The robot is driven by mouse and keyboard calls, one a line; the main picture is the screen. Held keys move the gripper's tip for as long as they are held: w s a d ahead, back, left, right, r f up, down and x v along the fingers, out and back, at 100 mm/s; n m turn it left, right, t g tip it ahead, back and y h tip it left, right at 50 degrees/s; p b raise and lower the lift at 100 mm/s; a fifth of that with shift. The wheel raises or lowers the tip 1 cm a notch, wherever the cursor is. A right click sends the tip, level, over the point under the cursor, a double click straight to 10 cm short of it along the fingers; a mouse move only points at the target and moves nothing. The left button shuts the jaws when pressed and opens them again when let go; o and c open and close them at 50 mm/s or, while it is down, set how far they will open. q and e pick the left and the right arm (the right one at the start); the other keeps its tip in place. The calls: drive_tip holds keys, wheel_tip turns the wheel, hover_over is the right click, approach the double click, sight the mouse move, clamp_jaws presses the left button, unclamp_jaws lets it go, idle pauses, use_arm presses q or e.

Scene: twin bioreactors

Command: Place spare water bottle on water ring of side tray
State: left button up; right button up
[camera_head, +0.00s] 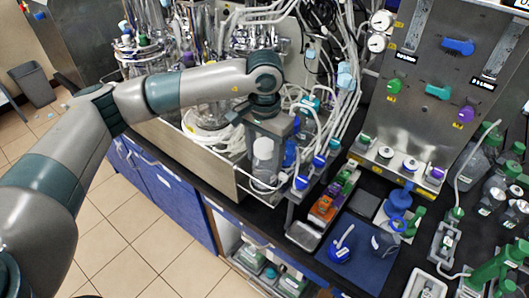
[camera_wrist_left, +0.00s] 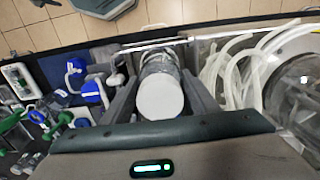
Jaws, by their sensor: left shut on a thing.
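My left gripper (camera_head: 264,172) is shut on a clear bottle with a white cap (camera_head: 263,149), above the front edge of the bench. The wrist view shows the white cap (camera_wrist_left: 161,97) facing the camera, with a finger on each side of the bottle. I take this as the spare water bottle; its lower part is mostly hidden. Just right of the gripper stand several blue-capped bottles (camera_head: 301,182) in a narrow rack. I cannot make out the water ring, nor tell for certain which holder is the side tray. My right gripper is not in view.
A blue mat (camera_head: 370,262) on the black bench carries a blue-capped wash bottle (camera_head: 340,252). Tubing and glass vessels crowd behind the gripper. A steel panel (camera_head: 440,100) rises at right. Tiled floor lies in front.

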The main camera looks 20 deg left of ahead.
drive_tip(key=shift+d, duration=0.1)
use_arm(q)
drive_tip(key=shift+f+b, duration=0.15)
drive_tip(key=shift+b, duration=0.15)
drive_tip(key=o, duration=1.1)
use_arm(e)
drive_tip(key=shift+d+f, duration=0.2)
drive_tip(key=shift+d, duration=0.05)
use_arm(q)
drive_tip(key=shift+r, duration=0.3)
wheel_tip(320, 180, up, 10)
drive_tip(key=b, duration=0.5)
drive_tip(key=shift+r, duration=0.85)
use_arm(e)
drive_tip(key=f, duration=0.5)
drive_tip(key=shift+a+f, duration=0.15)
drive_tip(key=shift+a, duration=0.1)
